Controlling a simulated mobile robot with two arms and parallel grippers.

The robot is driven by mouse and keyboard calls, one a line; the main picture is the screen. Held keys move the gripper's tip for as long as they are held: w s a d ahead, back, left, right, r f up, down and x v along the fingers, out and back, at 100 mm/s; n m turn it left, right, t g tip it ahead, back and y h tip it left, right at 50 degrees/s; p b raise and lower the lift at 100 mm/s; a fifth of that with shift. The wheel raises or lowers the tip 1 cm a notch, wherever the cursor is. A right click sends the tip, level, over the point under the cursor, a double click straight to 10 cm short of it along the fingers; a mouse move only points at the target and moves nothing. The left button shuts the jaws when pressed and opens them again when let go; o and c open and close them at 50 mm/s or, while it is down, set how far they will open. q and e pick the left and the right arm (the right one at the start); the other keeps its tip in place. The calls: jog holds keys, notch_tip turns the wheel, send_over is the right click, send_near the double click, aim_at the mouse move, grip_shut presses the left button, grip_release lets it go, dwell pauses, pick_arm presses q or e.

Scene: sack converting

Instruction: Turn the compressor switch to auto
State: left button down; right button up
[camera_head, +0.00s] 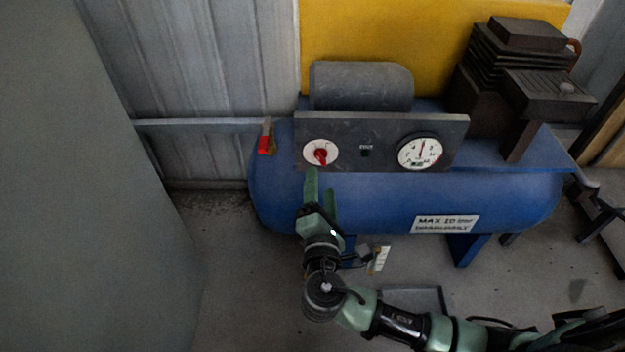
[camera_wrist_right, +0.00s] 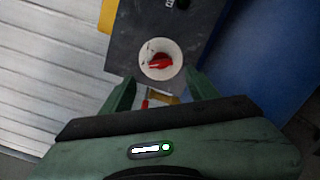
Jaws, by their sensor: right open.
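The compressor (camera_head: 375,198) is a blue horizontal tank with a dark control panel (camera_head: 374,128) on its front. The switch (camera_head: 321,156) is a red knob on a round white plate at the panel's left. In the right wrist view the red switch (camera_wrist_right: 160,61) sits on its white dial just beyond the fingers, and its lettering is too small to read. My right gripper (camera_head: 319,180) is open and empty just below the switch, apart from it as far as I can tell. It also shows in the right wrist view (camera_wrist_right: 158,80). My left gripper is not in view.
A round gauge (camera_head: 419,152) and a small dark button (camera_head: 365,152) are on the same panel. A red-handled valve (camera_head: 266,140) is at the tank's left end. A grey wall (camera_head: 90,200) stands at the left. A shallow tray (camera_head: 412,299) lies on the floor.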

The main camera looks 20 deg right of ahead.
aim_at(321, 161)
pick_arm(q)
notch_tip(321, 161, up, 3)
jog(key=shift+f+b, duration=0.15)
jog(key=shift+b, duration=0.15)
pick_arm(e)
jog(key=x, duration=0.7)
jog(key=shift+d+f, duration=0.1)
jog(key=shift+f, duration=0.05)
grip_shut()
